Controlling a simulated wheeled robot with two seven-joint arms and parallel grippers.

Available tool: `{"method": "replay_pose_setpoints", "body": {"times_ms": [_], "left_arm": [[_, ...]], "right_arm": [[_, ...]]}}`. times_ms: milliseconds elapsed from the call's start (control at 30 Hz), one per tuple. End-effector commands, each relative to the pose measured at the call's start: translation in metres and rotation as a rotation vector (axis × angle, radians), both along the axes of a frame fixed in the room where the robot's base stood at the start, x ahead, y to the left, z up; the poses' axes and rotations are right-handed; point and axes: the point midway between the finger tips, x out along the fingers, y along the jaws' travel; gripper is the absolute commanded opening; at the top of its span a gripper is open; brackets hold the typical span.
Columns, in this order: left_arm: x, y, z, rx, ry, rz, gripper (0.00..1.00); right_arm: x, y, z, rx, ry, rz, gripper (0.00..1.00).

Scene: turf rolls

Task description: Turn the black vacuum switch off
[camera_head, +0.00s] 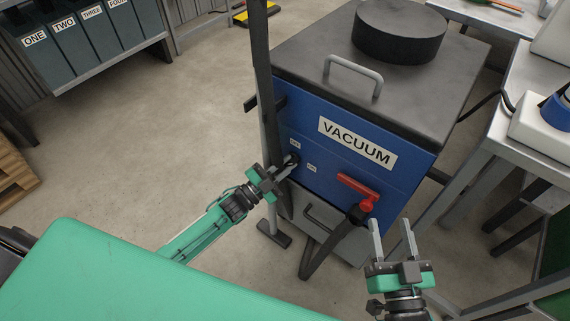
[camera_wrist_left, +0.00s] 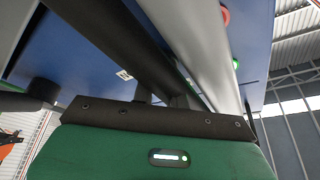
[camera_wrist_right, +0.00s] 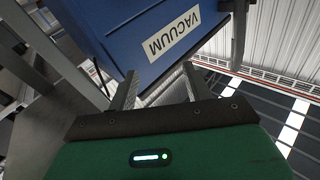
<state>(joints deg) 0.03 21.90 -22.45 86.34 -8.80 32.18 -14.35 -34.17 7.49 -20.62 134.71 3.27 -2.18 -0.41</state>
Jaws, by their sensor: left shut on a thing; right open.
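The blue vacuum cabinet (camera_head: 330,125) has a white VACUUM label, which also shows in the right wrist view (camera_wrist_right: 172,34). The black vacuum switch (camera_head: 295,158) is on the left of its front panel, beside two small white labels whose text is too small to read. My left gripper (camera_head: 287,166) is shut on the switch at the panel, and its fingers partly hide it. The switch's exact angle is hard to tell. My right gripper (camera_head: 392,226) is open and empty in front of the cabinet's lower right. It also shows open in the right wrist view (camera_wrist_right: 158,82).
A red-handled valve (camera_head: 358,188) with a dark hose is right of the switch. A dark upright post (camera_head: 265,95) stands close to my left gripper. A metal bench (camera_head: 510,130) is at the right. A shelf with numbered bins (camera_head: 72,45) is at the back left. Open floor lies left.

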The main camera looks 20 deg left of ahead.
Motion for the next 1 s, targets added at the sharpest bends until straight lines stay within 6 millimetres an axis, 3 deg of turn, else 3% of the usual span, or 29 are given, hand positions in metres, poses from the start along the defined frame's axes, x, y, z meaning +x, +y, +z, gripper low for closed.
{"method": "replay_pose_setpoints", "body": {"times_ms": [700, 1000], "left_arm": [[-0.002, -0.003, -0.002, -0.573, 0.212, 0.002, 0.00], [-0.002, -0.004, -0.003, -0.683, 0.252, 0.001, 0.00]], "right_arm": [[-0.041, 0.019, -0.076, -0.092, 0.390, 0.083, 0.51], [-0.042, 0.015, -0.081, -0.121, 0.445, 0.084, 0.51]]}}
